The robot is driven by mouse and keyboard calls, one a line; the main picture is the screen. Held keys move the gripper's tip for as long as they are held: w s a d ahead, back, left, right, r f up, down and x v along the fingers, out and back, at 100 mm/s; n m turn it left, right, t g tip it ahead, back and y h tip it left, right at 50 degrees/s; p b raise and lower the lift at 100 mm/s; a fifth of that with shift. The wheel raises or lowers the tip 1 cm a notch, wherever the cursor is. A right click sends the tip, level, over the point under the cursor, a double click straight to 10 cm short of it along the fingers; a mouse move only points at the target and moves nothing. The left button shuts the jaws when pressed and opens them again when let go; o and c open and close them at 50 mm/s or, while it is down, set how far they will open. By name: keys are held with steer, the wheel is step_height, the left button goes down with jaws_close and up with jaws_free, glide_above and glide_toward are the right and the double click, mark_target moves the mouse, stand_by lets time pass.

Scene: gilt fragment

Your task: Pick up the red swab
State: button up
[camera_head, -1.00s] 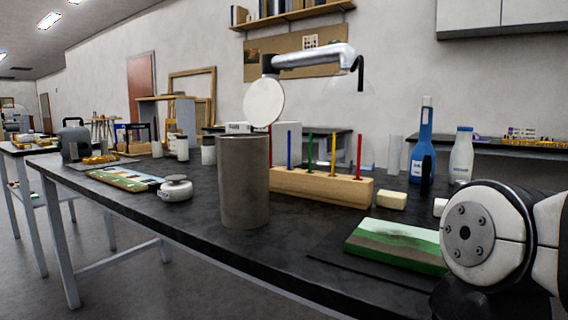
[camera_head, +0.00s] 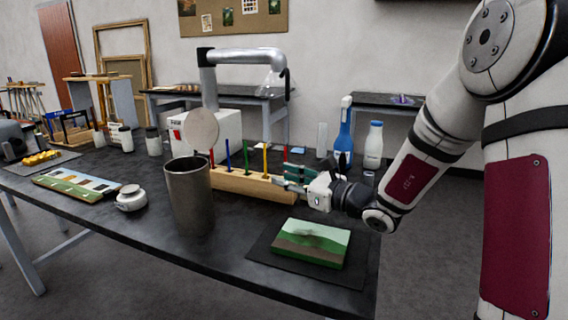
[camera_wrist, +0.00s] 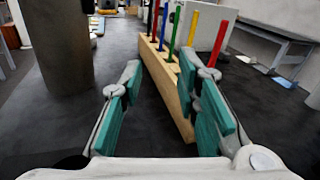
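Thin upright coloured sticks stand in a long wooden block (camera_head: 240,184) on the dark table. A red swab (camera_head: 285,154) is at the block's right end, and another red stick (camera_head: 211,157) shows at its left end. In the wrist view the nearest red swab (camera_wrist: 220,42) rises beyond the right finger. My gripper (camera_head: 289,179) is at the block's right end. The wrist view shows my gripper (camera_wrist: 166,88) open and empty, its teal pads apart, with the block's near end (camera_wrist: 183,118) seen between them. In the head view the fingers hide the red swab's lower part.
A grey cylinder (camera_head: 190,196) stands left of the block. A painted panel (camera_head: 311,243) lies in front on a dark mat. A blue bottle (camera_head: 344,134) and a white bottle (camera_head: 373,146) stand behind my gripper.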

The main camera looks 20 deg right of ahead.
steer(key=w+d+m+t+h, duration=0.2)
steer(key=d+m, duration=0.1)
steer(key=d, duration=0.2)
steer(key=shift+f+b+x, duration=0.1)
steer(key=shift+f+x, duration=0.05)
steer(key=shift+x, duration=1.05)
steer(key=shift+f+b+x, duration=0.1)
steer(key=shift+f+x, duration=0.05)
steer(key=shift+x, duration=1)
steer(key=shift+f+b+x, duration=0.1)
steer(key=shift+f+x, duration=0.1)
steer(key=shift+x, duration=1)
jaws_close()
